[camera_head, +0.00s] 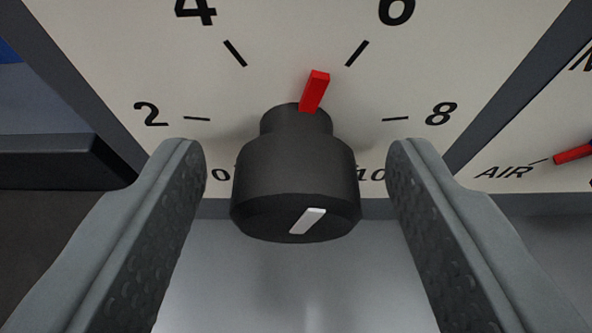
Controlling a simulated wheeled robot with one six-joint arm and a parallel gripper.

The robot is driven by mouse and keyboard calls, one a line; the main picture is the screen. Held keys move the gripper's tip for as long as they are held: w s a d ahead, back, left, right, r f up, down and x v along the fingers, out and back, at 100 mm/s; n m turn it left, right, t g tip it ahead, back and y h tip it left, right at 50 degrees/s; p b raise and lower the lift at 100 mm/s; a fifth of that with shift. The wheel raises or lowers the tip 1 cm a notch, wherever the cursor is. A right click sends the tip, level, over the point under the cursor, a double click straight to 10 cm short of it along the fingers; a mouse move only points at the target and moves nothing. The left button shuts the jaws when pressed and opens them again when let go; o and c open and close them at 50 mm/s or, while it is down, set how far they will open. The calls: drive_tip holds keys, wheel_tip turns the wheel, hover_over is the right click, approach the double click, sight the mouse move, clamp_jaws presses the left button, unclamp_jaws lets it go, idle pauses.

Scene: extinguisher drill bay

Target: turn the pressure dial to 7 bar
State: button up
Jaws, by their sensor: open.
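The pressure dial is a black stepped knob (296,180) on a white scale plate (296,35) marked 0, 2, 4, 6, 8 and 10. Its red pointer (315,90) leans right of straight up and lies between the 4 and 6 ticks, nearer 6, at roughly 5.5. A white mark (307,221) on the knob's front face slants up to the right. My gripper (296,160) is open, with one finger on each side of the knob. A gap shows between each finger and the knob. The 0 and 10 are partly hidden.
A second white plate (515,155) with the word AIR and a red pointer (573,153) is at the right. A dark ledge (55,160) and a blue patch (10,52) are at the left. A plain grey surface lies below the dial.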

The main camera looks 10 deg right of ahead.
drive_tip(key=shift+c, duration=0.4)
drive_tip(key=c, duration=0.9)
drive_tip(key=m+y, duration=0.1)
drive_tip(key=m, duration=0.1)
drive_tip(key=shift+d+m+t+y, duration=0.2)
drive_tip(key=shift+m+t+y, duration=0.1)
drive_tip(key=shift+m+y, duration=0.1)
drive_tip(key=shift+d+f+m+t+y, duration=0.1)
drive_tip(key=shift+m+t+y, duration=0.2)
drive_tip(key=shift+m+y, duration=0.65)
drive_tip(key=shift+m, duration=0.35)
